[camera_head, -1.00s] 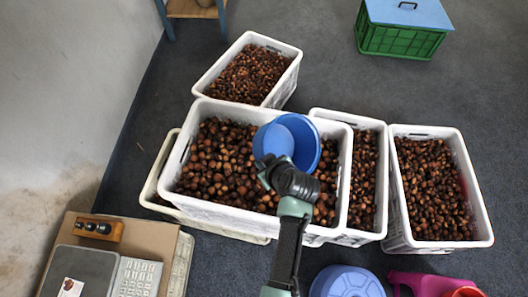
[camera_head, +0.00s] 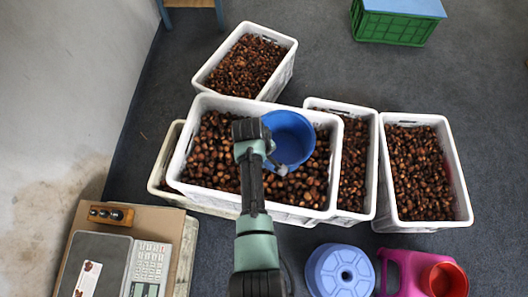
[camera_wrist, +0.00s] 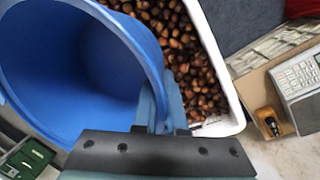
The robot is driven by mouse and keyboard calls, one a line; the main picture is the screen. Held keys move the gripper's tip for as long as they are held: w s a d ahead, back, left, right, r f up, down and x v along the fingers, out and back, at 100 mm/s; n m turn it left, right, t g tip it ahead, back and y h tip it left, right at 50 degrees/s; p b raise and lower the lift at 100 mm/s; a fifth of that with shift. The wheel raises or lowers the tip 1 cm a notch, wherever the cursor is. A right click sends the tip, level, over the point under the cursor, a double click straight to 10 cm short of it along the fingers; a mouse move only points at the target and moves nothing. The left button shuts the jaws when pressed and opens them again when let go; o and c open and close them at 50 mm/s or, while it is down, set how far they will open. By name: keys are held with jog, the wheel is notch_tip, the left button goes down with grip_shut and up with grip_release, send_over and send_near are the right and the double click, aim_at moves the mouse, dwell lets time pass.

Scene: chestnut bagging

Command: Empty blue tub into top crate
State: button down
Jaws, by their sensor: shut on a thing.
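The blue tub (camera_head: 288,140) is held over the top crate (camera_head: 215,200), a white crate full of chestnuts. In the head view its open mouth faces up toward the camera and its inside looks empty. In the wrist view the tub (camera_wrist: 85,70) fills the left side, with a bare blue inside. My gripper (camera_wrist: 158,105) is shut on the tub's rim. In the head view my gripper (camera_head: 277,166) is partly hidden by my arm. Chestnuts and the crate's white rim (camera_wrist: 222,65) show beside the tub in the wrist view.
Other white crates of chestnuts stand behind (camera_head: 284,75) and to the right (camera_head: 462,190). A scale (camera_head: 100,262) is at lower left. A blue round stool (camera_head: 322,268), a pink item (camera_head: 402,265) and a red cup (camera_head: 447,280) lie in front. A green crate (camera_head: 395,27) is at the back.

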jog(key=s+r+p, duration=0.4)
jog(key=r+p, duration=0.1)
jog(key=p, duration=0.2)
